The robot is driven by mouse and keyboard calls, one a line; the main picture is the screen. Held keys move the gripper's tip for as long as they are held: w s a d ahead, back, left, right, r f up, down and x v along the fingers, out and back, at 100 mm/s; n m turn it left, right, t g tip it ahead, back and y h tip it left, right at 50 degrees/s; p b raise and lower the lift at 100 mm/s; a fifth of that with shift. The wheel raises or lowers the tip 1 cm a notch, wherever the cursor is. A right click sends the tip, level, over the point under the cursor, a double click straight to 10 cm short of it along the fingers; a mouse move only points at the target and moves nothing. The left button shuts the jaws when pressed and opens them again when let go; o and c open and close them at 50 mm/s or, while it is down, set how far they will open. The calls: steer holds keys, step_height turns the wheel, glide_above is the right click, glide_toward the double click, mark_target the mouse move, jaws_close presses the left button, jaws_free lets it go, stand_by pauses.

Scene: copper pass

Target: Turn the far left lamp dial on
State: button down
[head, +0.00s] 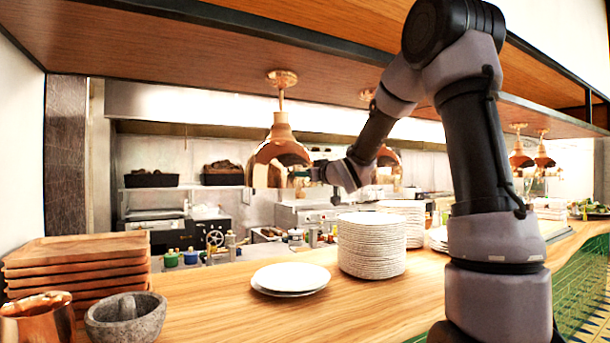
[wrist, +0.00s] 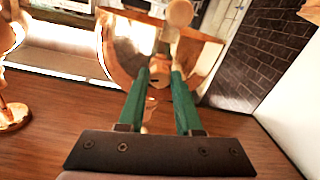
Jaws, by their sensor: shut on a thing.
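The far left copper lamp (head: 278,150) hangs from the wooden shelf above the counter. My gripper (head: 300,176) is at the right side of its shade in the head view. In the wrist view the lamp's copper shade (wrist: 122,50) fills the upper middle. The green fingers of my gripper (wrist: 161,76) reach to the lamp and are shut on its small dial (wrist: 160,79), which shows between the tips. The fingers hide part of the dial, and its turned position cannot be read.
Below on the counter (head: 215,318) are stacked plates (head: 371,250), two loose plates (head: 290,277), wooden trays (head: 78,262), a stone mortar (head: 125,318) and a copper vessel (head: 38,320). The shelf (head: 190,42) is close above my arm. More lamps (head: 520,158) hang to the right.

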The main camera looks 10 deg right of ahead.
steer(key=n, duration=1.3)
steer(key=shift+n+h, duration=0.3)
steer(key=shift+n, duration=0.1)
stand_by(0.4)
steer(key=c, duration=0.6)
jaws_free()
steer(key=shift+r, duration=0.1)
steer(key=v, duration=1)
steer(key=shift+s+d, duration=0.15)
steer(key=shift+s, duration=0.25)
